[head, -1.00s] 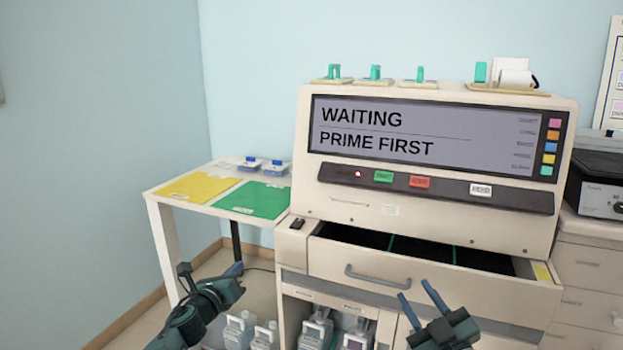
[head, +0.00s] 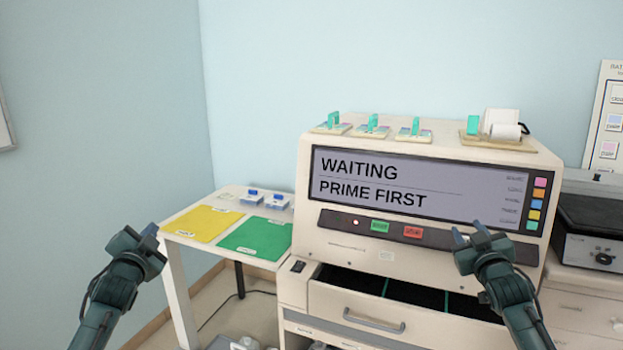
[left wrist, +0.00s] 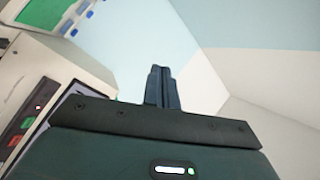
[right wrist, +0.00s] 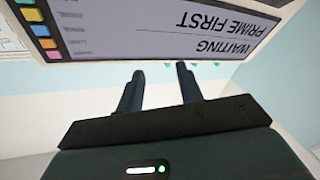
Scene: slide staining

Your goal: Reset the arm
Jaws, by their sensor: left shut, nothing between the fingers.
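My left gripper (head: 150,232) is raised in front of the side table in the head view. Its fingers are together with nothing between them, as the left wrist view (left wrist: 163,88) shows. My right gripper (head: 467,236) is raised in front of the right part of the staining machine (head: 390,260), apart from it as far as I can tell. Its two fingers are spread and empty in the right wrist view (right wrist: 160,85). The machine's screen (head: 400,182) reads "WAITING" and "PRIME FIRST". My right gripper hides part of its button panel.
The machine's drawer (head: 380,318) stands open below the screen. A side table at left holds a yellow mat (head: 203,222), a green mat (head: 255,238) and small blue-topped boxes (head: 252,196). Racks with green handles (head: 372,128) stand on the machine. A grey device (head: 600,225) is at right.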

